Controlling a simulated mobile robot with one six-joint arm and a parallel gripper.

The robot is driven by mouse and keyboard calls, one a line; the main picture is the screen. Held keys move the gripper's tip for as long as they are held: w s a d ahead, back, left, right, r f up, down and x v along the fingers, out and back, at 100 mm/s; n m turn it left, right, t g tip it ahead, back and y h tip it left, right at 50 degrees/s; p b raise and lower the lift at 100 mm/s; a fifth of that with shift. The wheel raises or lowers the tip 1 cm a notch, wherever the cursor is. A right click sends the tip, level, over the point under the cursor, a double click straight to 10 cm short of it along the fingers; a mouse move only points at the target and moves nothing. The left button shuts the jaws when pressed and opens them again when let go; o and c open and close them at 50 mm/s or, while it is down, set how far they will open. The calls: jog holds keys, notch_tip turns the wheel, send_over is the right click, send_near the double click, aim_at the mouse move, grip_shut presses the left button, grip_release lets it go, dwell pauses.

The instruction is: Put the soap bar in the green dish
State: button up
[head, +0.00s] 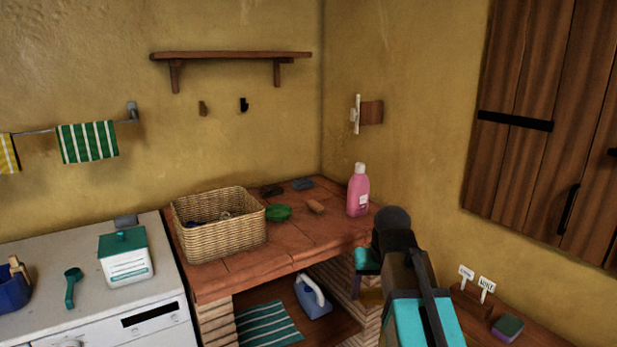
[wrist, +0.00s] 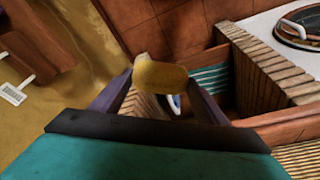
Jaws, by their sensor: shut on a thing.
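A yellow, rounded soap bar (wrist: 160,75) is between the two fingertips of my gripper (wrist: 160,80) in the wrist view. The fingers are shut on its two ends. In the head view my arm covers most of the gripper, and I cannot clearly make out the bar there. The green dish (head: 278,212) lies on the brick counter, just right of the wicker basket. My gripper is off to the right and front of the dish, near the counter's right front corner. The dish is not visible in the wrist view.
The wicker basket (head: 222,240) stands left of the dish. Two dark flat items lie behind the dish. A shelf below holds an iron-like object (head: 312,297).

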jog(key=shift+s+r+p, duration=0.25)
jog(key=shift+r+p, duration=0.1)
jog(key=shift+p, duration=0.1)
jog(key=shift+s+p, duration=0.2)
jog(key=shift+p, duration=0.75)
jog(key=shift+s+p, duration=0.15)
jog(key=shift+p, duration=0.2)
jog(key=shift+s+f+p, duration=0.1)
jog(key=shift+s+p, duration=0.05)
jog(key=shift+p, duration=0.35)
